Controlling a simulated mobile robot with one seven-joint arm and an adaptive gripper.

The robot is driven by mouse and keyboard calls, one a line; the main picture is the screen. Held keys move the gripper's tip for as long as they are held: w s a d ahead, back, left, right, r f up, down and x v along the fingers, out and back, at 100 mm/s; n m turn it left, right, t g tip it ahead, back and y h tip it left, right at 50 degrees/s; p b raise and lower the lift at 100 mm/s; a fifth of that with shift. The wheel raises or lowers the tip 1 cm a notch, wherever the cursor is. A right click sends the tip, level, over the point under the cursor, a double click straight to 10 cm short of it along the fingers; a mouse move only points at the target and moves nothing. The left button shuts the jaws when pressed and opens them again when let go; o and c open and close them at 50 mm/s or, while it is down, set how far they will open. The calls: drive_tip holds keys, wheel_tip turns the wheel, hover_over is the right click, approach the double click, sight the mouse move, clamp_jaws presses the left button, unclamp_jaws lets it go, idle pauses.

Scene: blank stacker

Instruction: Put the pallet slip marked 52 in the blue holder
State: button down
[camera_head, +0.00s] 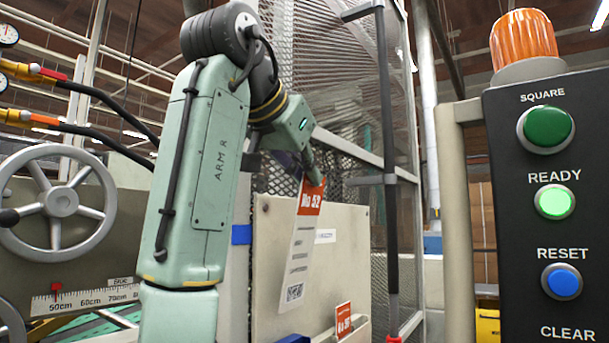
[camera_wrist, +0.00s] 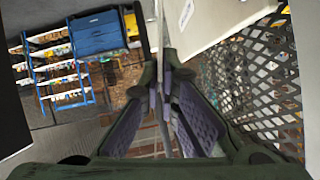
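The pallet slip marked 52 (camera_head: 301,245) is a long white slip with an orange-red head. It hangs, slightly tilted, in front of a beige panel. My gripper (camera_head: 314,180) is shut on its top edge. In the wrist view my gripper (camera_wrist: 166,75) has its fingertips together around the slip, which shows nearly edge-on as a thin strip (camera_wrist: 160,35). A blue piece (camera_head: 292,339) shows at the bottom edge of the head view, below the slip; it may be the blue holder, but it is mostly cut off.
A second, smaller red-headed slip (camera_head: 343,322) stands low at the right; its number is unclear. Wire mesh (camera_head: 345,110) and a dark upright pole (camera_head: 388,150) stand close by. A button panel (camera_head: 548,220) is at right.

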sight(310, 205)
drive_tip(key=shift+w+f, duration=0.1)
drive_tip(key=shift+f, duration=0.05)
drive_tip(key=shift+d+f, duration=0.1)
drive_tip(key=shift+f, duration=2.15)
drive_tip(key=shift+f+b, duration=0.25)
drive_tip(key=shift+b, duration=0.05)
drive_tip(key=shift+f+b, duration=2.05)
drive_tip(key=shift+f, duration=0.65)
drive_tip(key=c, duration=1.7)
unclamp_jaws()
